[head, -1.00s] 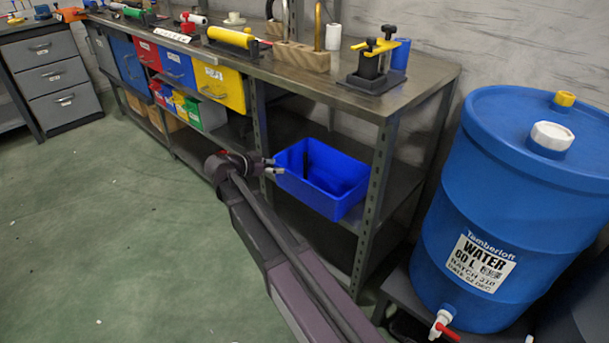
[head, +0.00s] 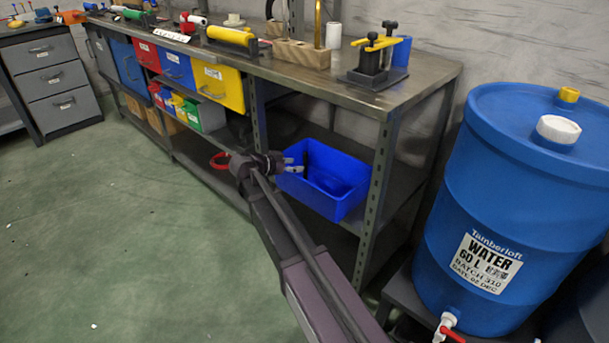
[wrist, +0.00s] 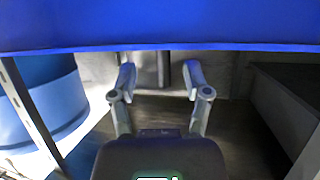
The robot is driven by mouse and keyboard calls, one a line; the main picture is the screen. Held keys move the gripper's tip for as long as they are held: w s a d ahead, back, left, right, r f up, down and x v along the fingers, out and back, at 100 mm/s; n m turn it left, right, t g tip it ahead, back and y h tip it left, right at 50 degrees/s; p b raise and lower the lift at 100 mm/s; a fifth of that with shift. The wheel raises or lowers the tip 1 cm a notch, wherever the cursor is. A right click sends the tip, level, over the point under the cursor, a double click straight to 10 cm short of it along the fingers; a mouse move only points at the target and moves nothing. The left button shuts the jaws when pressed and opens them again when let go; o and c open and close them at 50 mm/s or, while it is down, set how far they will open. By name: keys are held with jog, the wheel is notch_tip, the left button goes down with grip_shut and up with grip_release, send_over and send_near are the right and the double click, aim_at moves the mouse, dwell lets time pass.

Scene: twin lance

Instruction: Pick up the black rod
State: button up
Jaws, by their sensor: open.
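The black rod (head: 306,159) shows as a narrow dark upright shape at the left inside of the blue bin (head: 345,203), which sits on the middle shelf of the bench. My gripper (head: 298,165) is open at the bin's left side, its fingertips close to the rod. I cannot tell whether they touch it. In the wrist view my gripper (wrist: 160,76) has its fingers apart, and the blue bin wall (wrist: 160,28) fills the top of the picture. A dim upright shape shows between the fingertips; I cannot tell whether it is the rod.
The bench top (head: 300,76) lies above the bin, with a metal post (head: 376,190) to the right. A blue water drum (head: 540,200) stands at the right. A red ring-shaped thing (head: 219,161) shows left of my wrist. The green floor at left is clear.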

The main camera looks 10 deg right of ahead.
aim_at(304, 164)
jog(key=shift+d, duration=0.1)
jog(key=shift+b+x, duration=0.95)
jog(key=shift+x, duration=1.6)
jog(key=shift+w, duration=0.1)
grip_shut()
